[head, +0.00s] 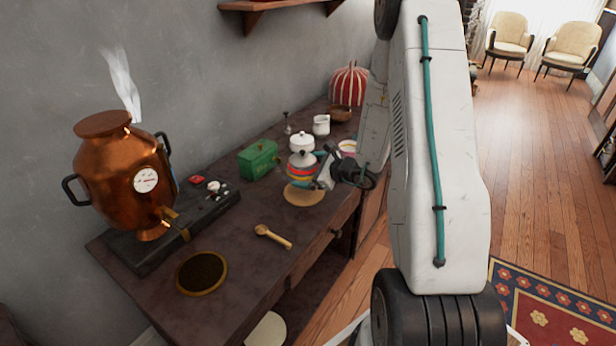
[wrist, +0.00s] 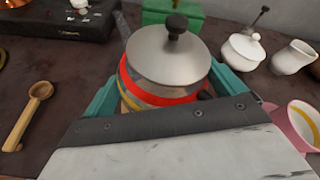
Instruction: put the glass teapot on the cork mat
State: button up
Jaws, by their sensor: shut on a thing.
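The teapot (head: 301,159) has a grey lid with a black knob and red and yellow bands; I cannot tell whether its body is glass. It is upright in my gripper (head: 316,176). In the wrist view the teapot (wrist: 168,58) sits between the teal fingers of my gripper (wrist: 162,92), which are shut on it. The round tan cork mat (head: 304,197) lies on the table under and in front of the teapot, partly covered by it. The teapot's base is mostly hidden, so I cannot tell whether it touches the mat.
Close behind stand a green box (head: 259,160), a white lidded pot (head: 302,140) and a white jug (head: 321,125). A pink-rimmed cup (wrist: 300,122) is close on the right. A wooden scoop (head: 272,236), a dark gold-rimmed disc (head: 202,273) and a copper urn (head: 122,172) are nearer the left.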

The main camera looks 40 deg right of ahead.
jog(key=shift+w+d+f, duration=0.1)
jog(key=shift+w+f, duration=0.05)
jog(key=shift+f, duration=0.75)
jog(key=shift+w+d+f, duration=0.1)
jog(key=shift+f, duration=0.75)
jog(key=shift+f, duration=0.1)
jog(key=o, duration=0.9)
jog(key=shift+f, duration=0.1)
jog(key=shift+a, duration=0.1)
